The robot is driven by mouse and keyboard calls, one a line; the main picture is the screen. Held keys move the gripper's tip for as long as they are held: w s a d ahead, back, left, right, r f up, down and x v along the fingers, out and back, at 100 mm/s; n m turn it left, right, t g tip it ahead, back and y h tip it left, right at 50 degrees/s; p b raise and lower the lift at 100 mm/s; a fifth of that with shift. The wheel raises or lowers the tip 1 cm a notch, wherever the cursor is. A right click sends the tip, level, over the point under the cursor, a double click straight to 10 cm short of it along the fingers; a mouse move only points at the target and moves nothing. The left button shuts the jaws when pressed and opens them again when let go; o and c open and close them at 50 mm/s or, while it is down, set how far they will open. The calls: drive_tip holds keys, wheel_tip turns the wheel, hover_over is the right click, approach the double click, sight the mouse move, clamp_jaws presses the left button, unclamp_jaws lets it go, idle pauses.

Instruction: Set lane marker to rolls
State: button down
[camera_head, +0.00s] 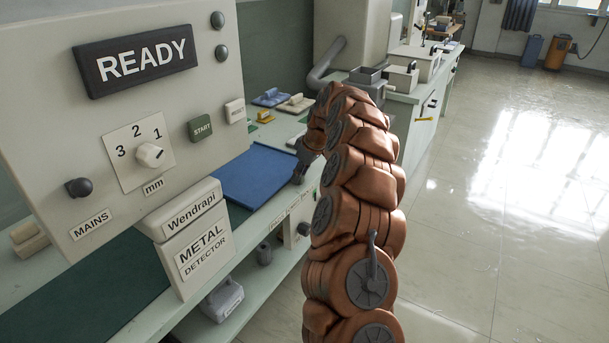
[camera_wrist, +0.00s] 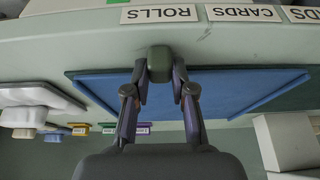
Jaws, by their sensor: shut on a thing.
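The lane marker (camera_wrist: 160,62) is a small dark grey-green block at the bench edge in the wrist view. It lies level with the ROLLS label (camera_wrist: 159,14), which shows upside down with the CARDS label (camera_wrist: 244,14) to its right. My gripper (camera_wrist: 160,72) is shut on the marker, one finger on each side. In the head view my gripper (camera_head: 300,172) is at the front edge of the blue mat (camera_head: 256,176); the marker cannot be made out there.
The metal detector panel (camera_head: 120,90) reads READY and stands at the left. Small coloured tags (camera_wrist: 80,129) and pale blocks lie farther along the bench (camera_head: 284,130). The floor (camera_head: 500,200) at the right is clear.

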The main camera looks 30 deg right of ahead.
drive_tip(key=shift+d+r, duration=0.1)
drive_tip(key=shift+d, duration=0.1)
drive_tip(key=c, duration=1)
unclamp_jaws()
drive_tip(key=shift+w, duration=0.1)
drive_tip(key=shift+o, duration=0.2)
drive_tip(key=v, duration=1.1)
drive_tip(key=shift+s+r, duration=0.25)
drive_tip(key=shift+r, duration=0.1)
